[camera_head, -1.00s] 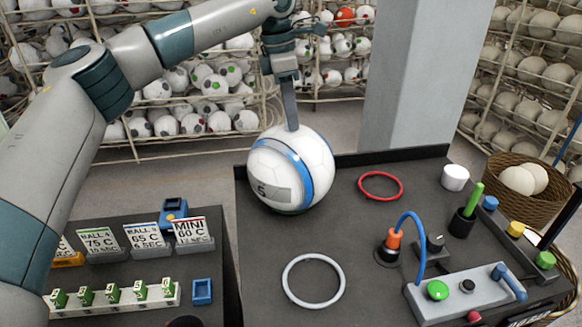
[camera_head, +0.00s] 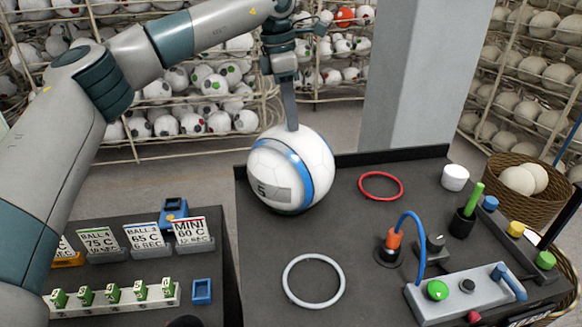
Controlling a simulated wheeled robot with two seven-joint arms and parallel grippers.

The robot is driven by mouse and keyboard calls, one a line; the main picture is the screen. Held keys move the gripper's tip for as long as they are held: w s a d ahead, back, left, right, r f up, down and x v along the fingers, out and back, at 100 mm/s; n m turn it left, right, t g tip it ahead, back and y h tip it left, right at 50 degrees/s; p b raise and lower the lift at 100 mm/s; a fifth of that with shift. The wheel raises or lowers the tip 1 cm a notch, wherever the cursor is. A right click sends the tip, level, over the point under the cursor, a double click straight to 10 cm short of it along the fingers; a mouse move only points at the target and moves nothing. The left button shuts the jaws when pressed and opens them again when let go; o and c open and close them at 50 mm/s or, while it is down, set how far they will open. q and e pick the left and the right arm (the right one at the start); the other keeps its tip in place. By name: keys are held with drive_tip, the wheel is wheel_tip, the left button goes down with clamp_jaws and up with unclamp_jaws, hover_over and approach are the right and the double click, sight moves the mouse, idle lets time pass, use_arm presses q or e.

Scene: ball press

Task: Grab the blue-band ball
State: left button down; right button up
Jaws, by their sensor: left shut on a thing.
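The blue-band ball (camera_head: 290,168) is white with a blue band and a grey patch marked 5. It rests at the back left of the dark table. My left gripper (camera_head: 291,122) comes down on it from above and is shut on it. One finger shows against the top of the ball; the far side of the grip is hidden behind the ball. My right gripper is not in view.
The dark table (camera_head: 372,232) holds a red ring (camera_head: 381,185), a white ring (camera_head: 313,281), a white cup (camera_head: 455,177) and a control box (camera_head: 465,294) with buttons and a blue lever. A basket (camera_head: 525,190) stands at right. Cards (camera_head: 148,238) stand on the left table.

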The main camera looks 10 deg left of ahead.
use_arm(q)
drive_tip(key=shift+r, duration=0.2)
idle(0.3)
drive_tip(key=shift+r+b, duration=0.6)
drive_tip(key=shift+r, duration=0.25)
drive_tip(key=shift+r+b, duration=0.4)
drive_tip(key=shift+r, duration=0.55)
drive_tip(key=d+r+b, duration=0.2)
drive_tip(key=d+r, duration=0.5)
drive_tip(key=d, duration=0.4)
drive_tip(key=shift+s+d, duration=0.25)
drive_tip(key=shift+d, duration=0.1)
